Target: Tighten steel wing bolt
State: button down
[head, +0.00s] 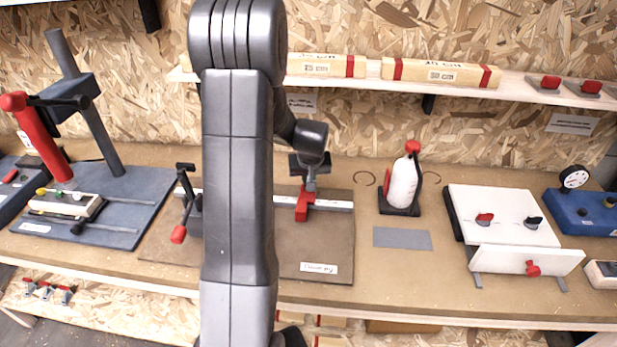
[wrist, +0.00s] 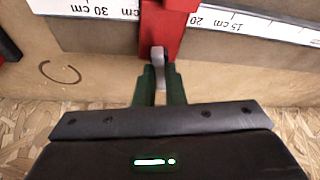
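The steel wing bolt (wrist: 157,62) is a small grey piece at the end of a red block (wrist: 168,25) in the wrist view. The red slider block (head: 304,205) sits on a white ruler bar (head: 333,205) on a brown board in the head view. My gripper (wrist: 160,75) has its green fingers on either side of the bolt's grey wing, with no clear gap between fingers and wing. In the head view my gripper (head: 309,178) reaches down to the block from behind. The bolt's thread is hidden.
A red-handled crank (head: 180,232) stands at the board's left end, partly behind my arm. A white bottle (head: 402,183) with a red cap stands to the right. A shelf (head: 540,93) with wooden blocks runs above.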

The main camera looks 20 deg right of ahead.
jog(key=shift+m, duration=0.3)
jog(key=shift+f+m+h+b, duration=0.1)
jog(key=shift+m+h+b, duration=0.25)
jog(key=shift+b, duration=0.25)
jog(key=shift+m, duration=0.35)
jog(key=c, duration=1.5)
grip_release()
jog(key=b+v, duration=0.2)
jog(key=v, duration=1.2)
jog(key=shift+w, duration=0.3)
